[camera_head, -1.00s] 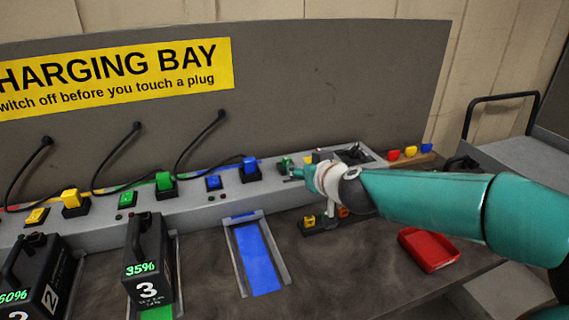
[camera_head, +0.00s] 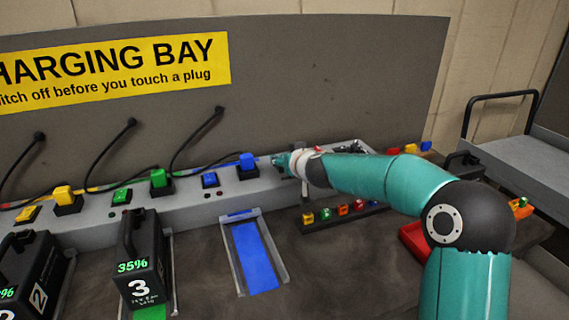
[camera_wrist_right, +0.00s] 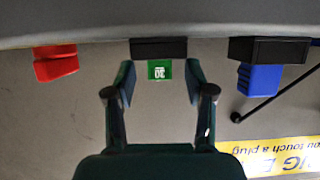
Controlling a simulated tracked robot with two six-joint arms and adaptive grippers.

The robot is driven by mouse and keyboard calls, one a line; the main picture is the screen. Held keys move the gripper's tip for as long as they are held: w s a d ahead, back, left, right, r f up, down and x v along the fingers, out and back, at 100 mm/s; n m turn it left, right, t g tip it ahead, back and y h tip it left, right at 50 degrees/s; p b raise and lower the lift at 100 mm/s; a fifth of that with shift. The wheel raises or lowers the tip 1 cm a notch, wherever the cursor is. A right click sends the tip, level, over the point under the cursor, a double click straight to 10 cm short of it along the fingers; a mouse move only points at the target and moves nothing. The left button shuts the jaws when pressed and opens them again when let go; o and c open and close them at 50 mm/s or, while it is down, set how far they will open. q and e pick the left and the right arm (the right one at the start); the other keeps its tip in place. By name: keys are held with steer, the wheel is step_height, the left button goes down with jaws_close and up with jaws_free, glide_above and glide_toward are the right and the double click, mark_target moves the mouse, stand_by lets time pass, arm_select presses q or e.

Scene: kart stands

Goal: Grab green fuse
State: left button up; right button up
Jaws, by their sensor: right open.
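A green block marked with a number, which looks like the green fuse (camera_wrist_right: 160,70), sits at a black holder in the right wrist view. My right gripper (camera_wrist_right: 160,88) is open, with one finger on each side of the green block. A gap shows between the block and each finger. In the head view my right gripper (camera_head: 283,162) is at the grey charger ledge, right of the blue plug, and it hides the green fuse there. Another small green piece (camera_head: 325,213) stands in a dark rack in front. My left gripper is not in view.
In the right wrist view a red block (camera_wrist_right: 55,64) and a blue plug (camera_wrist_right: 260,78) flank the green one. The dark rack (camera_head: 315,226) holds several coloured pieces. A red tray (camera_head: 412,240) lies partly behind my arm. The blue lane (camera_head: 255,258) is empty.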

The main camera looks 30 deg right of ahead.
steer(key=shift+w, duration=0.25)
steer(key=c, duration=0.9)
steer(key=shift+r, duration=0.1)
